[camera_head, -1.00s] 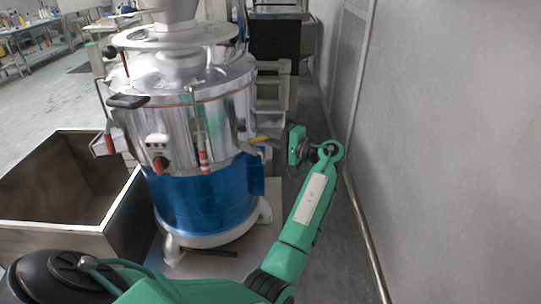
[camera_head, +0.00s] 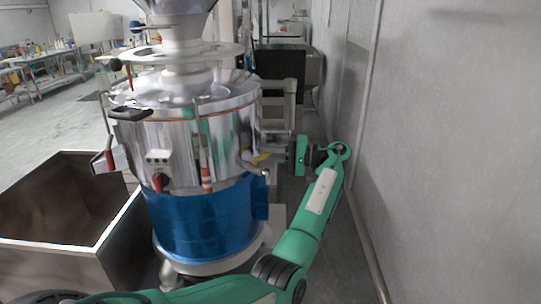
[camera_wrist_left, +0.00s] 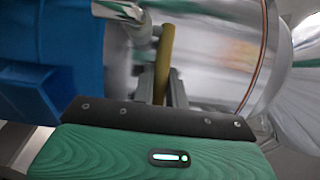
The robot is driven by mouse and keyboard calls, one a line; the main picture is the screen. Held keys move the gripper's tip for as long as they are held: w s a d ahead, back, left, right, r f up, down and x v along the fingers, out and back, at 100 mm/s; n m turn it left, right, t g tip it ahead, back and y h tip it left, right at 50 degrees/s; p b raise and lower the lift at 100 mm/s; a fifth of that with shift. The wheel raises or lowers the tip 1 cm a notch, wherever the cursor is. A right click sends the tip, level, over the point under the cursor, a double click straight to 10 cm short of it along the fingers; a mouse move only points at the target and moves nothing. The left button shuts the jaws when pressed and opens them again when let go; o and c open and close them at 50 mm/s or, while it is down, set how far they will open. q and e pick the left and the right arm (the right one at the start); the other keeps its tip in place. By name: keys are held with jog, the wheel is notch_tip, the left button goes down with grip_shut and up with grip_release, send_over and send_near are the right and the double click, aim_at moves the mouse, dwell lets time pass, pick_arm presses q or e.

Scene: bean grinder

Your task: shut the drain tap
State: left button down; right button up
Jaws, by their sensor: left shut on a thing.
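The drain tap has a yellow handle (camera_head: 263,157), low on the right side of the steel and blue machine (camera_head: 205,218). My left gripper (camera_head: 280,155) reaches it from the right and is shut on the handle. In the left wrist view the yellow handle (camera_wrist_left: 163,62) stands nearly upright between the narrow fingers of my left gripper (camera_wrist_left: 160,88). A pale metal tap body (camera_wrist_left: 142,36) shows beside the handle. The handle's lower end is hidden between the fingers. I cannot tell the valve's exact position. My right gripper is not in view.
An open metal bin (camera_head: 110,225) stands left of the machine. A grey wall (camera_head: 450,160) with a pipe (camera_head: 365,250) along its foot runs close on the right. A narrow strip of floor lies between my arm and the wall. Grey steps (camera_head: 278,120) stand behind the machine.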

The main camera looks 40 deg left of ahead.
pick_arm(q)
jog(key=c, duration=1.4)
grip_release()
